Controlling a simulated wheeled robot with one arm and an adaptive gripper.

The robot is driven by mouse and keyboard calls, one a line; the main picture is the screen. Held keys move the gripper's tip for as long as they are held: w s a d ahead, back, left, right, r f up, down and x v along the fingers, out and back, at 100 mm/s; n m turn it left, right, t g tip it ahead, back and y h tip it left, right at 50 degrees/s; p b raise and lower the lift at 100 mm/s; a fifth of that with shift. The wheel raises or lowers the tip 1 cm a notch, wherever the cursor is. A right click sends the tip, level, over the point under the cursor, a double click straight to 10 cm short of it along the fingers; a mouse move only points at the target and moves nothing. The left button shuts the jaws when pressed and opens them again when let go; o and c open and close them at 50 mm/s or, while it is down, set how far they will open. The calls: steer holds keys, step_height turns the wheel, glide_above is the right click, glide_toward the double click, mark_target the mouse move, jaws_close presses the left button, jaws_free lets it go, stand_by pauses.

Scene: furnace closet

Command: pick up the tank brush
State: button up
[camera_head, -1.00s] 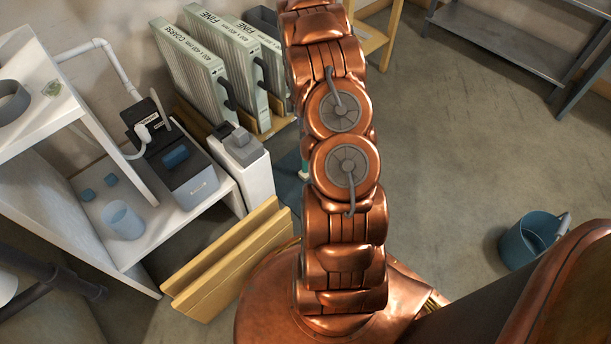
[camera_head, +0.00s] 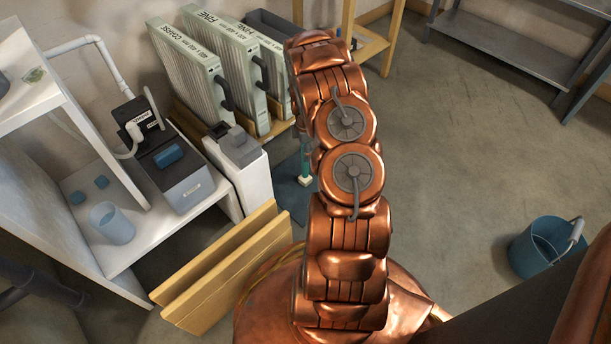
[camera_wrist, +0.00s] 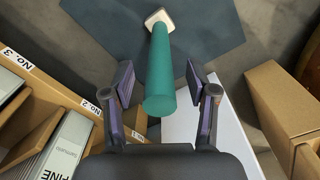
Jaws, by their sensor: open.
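The tank brush, a green cylindrical handle (camera_wrist: 160,75) with a cream block at its far end, shows in the wrist view. The block end (camera_wrist: 158,19) is at the dark teal mat (camera_wrist: 95,35). My gripper (camera_wrist: 165,92) is open, with one finger on each side of the green handle in the picture and gaps showing on both sides. I cannot tell how deep the handle lies between the fingers. In the head view, the brush's lower part (camera_head: 305,166) shows left of my arm; its upper part and most of my gripper are hidden.
Labelled filters (camera_head: 188,70) stand in a wooden rack left of the brush. A white cabinet (camera_head: 243,172), yellow boards (camera_head: 222,268) and white shelves (camera_head: 150,235) are nearby. A blue bucket (camera_head: 540,250) stands right on open floor.

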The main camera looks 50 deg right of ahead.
steer(key=shift+f, duration=0.75)
jaws_close()
